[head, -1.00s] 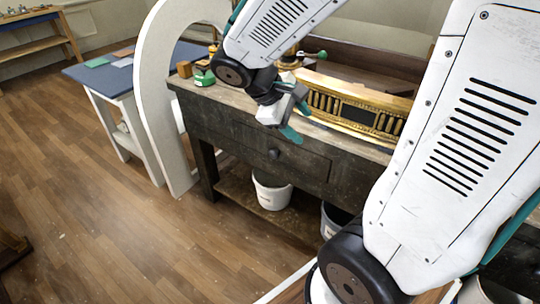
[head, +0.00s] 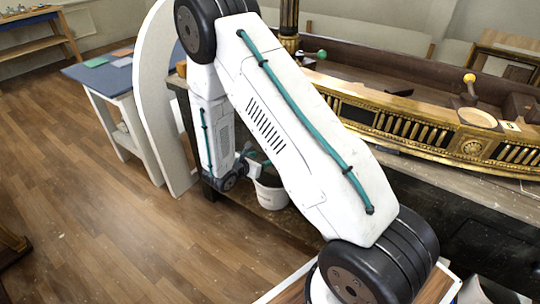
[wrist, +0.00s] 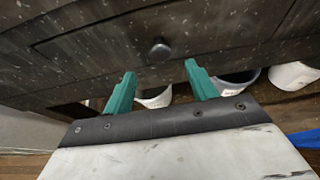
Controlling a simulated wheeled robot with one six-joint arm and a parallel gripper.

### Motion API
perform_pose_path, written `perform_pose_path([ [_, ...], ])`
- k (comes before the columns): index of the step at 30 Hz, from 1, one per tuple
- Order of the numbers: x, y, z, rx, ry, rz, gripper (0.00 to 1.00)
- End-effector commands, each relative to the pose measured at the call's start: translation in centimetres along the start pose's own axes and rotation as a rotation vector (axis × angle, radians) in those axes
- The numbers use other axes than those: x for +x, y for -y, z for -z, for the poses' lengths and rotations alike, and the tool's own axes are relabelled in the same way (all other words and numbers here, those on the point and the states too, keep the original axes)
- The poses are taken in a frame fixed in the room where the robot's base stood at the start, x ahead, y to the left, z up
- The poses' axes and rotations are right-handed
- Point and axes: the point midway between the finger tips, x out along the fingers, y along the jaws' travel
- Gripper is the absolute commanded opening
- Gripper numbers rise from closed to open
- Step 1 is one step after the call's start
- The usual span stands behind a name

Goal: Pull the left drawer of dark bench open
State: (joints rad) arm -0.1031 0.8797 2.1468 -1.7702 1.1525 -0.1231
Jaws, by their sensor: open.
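The dark bench (head: 455,224) runs along the right side of the head view, with its left drawer mostly hidden behind my arm. In the wrist view the front of the left drawer (wrist: 95,50) is dark, speckled wood and looks shut. In the head view my gripper (head: 250,164) is low in front of the bench, partly hidden.
A gilt console piece (head: 425,127) lies on the bench top. A white bucket (head: 271,192) stands on the shelf under the drawer. A white arch (head: 150,110) and a blue-topped table (head: 95,72) are at the left. The wooden floor (head: 90,220) at the left is open.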

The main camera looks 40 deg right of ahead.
Motion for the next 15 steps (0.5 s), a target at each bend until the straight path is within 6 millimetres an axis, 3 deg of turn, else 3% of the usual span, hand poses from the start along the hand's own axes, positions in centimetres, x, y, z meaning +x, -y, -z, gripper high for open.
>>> perform_pose_path([
  [9, 5.0, 0.1, 0.0, 0.001, 0.0, 0.004, 0.57],
  [15, 7.0, 0.1, -0.1, 0.002, 0.0, 0.004, 0.57],
])
